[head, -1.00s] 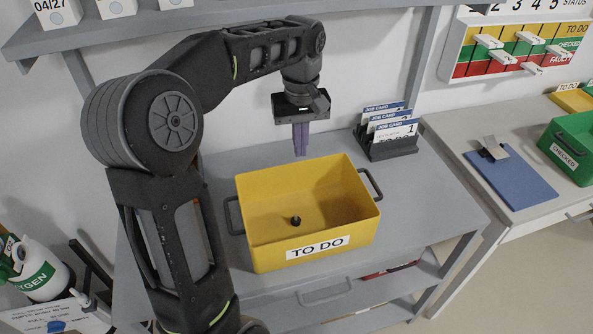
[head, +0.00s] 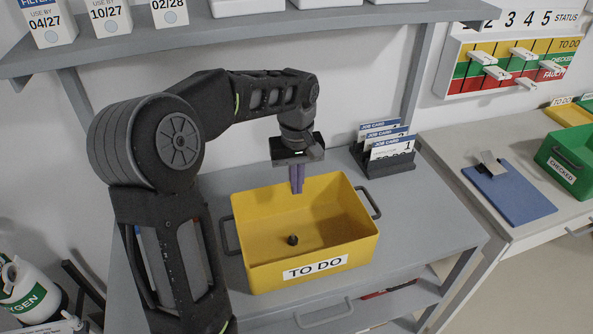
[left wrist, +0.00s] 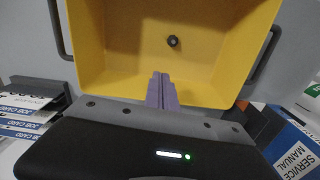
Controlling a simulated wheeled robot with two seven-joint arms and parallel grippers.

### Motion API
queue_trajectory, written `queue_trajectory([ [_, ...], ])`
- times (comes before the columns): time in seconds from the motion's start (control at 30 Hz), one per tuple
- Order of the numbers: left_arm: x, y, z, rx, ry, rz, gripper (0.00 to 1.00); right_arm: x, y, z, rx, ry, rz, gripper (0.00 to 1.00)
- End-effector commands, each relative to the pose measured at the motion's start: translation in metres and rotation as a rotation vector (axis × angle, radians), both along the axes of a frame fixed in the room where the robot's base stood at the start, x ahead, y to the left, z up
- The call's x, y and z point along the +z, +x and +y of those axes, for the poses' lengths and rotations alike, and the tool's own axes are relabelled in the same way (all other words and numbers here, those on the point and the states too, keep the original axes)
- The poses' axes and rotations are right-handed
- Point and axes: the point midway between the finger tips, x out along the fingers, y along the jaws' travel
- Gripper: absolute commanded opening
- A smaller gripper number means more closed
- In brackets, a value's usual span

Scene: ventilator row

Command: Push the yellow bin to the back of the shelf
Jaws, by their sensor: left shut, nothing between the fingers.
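The yellow bin (head: 335,250), labelled TO DO, sits upright on the grey shelf top (head: 430,235). It has dark side handles and a small dark knob-like thing (head: 292,240) on its floor. My left gripper (head: 297,188) points down with its purple fingers together and empty. The fingers overlap the inner face of the bin's far wall in the head view. In the left wrist view, the fingers (left wrist: 161,90) show over the bin (left wrist: 215,60) near that wall. I cannot tell if they touch it. My right gripper is not in view.
A job card rack (head: 385,150) stands behind the bin to the right. A service manual (left wrist: 298,145) shows in the left wrist view. A side table on the right holds a blue clipboard (head: 515,195) and green CHECKED bin (head: 572,155). An upper shelf (head: 300,22) overhangs the back.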

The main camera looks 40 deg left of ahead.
Motion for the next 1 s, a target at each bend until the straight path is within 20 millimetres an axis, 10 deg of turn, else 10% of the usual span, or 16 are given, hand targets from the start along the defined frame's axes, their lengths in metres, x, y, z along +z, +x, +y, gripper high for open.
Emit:
queue_trajectory([
  [0.23, -0.051, -0.001, 0.0, -0.001, -0.002, 0.004, 0.0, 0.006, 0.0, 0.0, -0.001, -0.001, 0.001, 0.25],
  [1.0, -0.048, 0.027, 0.032, 0.0, 0.0, 0.0, 0.0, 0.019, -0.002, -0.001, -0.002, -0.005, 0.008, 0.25],
])
